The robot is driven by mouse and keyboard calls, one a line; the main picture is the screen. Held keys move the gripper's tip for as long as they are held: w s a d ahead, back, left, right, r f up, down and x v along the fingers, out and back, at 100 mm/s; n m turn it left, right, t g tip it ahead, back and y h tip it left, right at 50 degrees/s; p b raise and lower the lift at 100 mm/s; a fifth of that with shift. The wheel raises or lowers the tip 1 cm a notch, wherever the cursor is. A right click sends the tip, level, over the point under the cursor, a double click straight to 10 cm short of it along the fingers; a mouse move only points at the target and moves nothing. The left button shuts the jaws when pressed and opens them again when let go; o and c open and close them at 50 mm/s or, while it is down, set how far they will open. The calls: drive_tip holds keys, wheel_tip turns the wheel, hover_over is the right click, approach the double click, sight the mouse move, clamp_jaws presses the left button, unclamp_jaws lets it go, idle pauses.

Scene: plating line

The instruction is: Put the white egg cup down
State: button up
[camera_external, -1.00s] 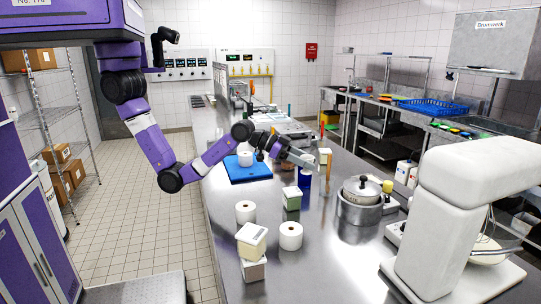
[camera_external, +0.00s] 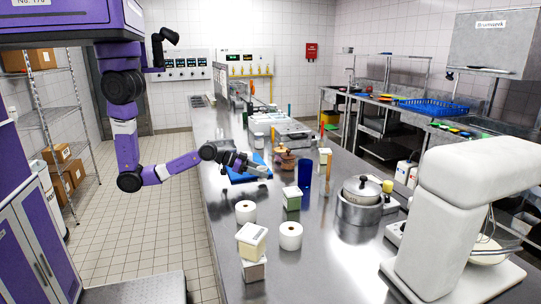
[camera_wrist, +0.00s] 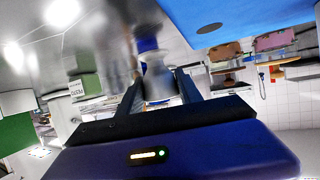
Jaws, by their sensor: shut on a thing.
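My gripper (camera_external: 262,171) is low over the near side of the blue board (camera_external: 236,177) on the steel counter. In the wrist view its two fingers (camera_wrist: 160,88) are shut on a pale, whitish thing, the white egg cup (camera_wrist: 157,76), which looks blurred there. The blue board also fills the upper right of the wrist view (camera_wrist: 265,15).
A white-lidded green box (camera_external: 291,199), a blue cylinder (camera_external: 305,174) and a brown object (camera_external: 286,159) stand close by on the right. White rolls (camera_external: 246,212) and stacked boxes (camera_external: 252,240) are nearer. A pot (camera_external: 360,205) and a white mixer (camera_external: 450,215) stand further right.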

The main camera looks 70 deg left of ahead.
idle(0.3)
drive_tip(key=w+r+n+y+b, duration=0.1)
drive_tip(key=w+r, duration=0.5)
drive_tip(key=r, duration=0.4)
drive_tip(key=w+r+n+y+b, duration=0.1)
drive_tip(key=w+r+y, duration=0.1)
drive_tip(key=w+r, duration=0.65)
drive_tip(key=shift+n+t+y, duration=0.4)
drive_tip(key=shift+n+y, duration=0.2)
drive_tip(key=shift+n, duration=0.1)
drive_tip(key=s+f, duration=0.1)
drive_tip(key=f, duration=0.5)
drive_tip(key=s+a+f, duration=0.1)
drive_tip(key=f, duration=0.6)
drive_tip(key=s+a+f, duration=0.1)
drive_tip(key=f, duration=0.5)
drive_tip(key=shift+s+a+f, duration=0.2)
drive_tip(key=shift+s+f, duration=0.1)
drive_tip(key=shift+f, duration=0.1)
drive_tip(key=shift+f, duration=0.15)
drive_tip(key=o, duration=1.4)
drive_tip(key=shift+c, duration=0.2)
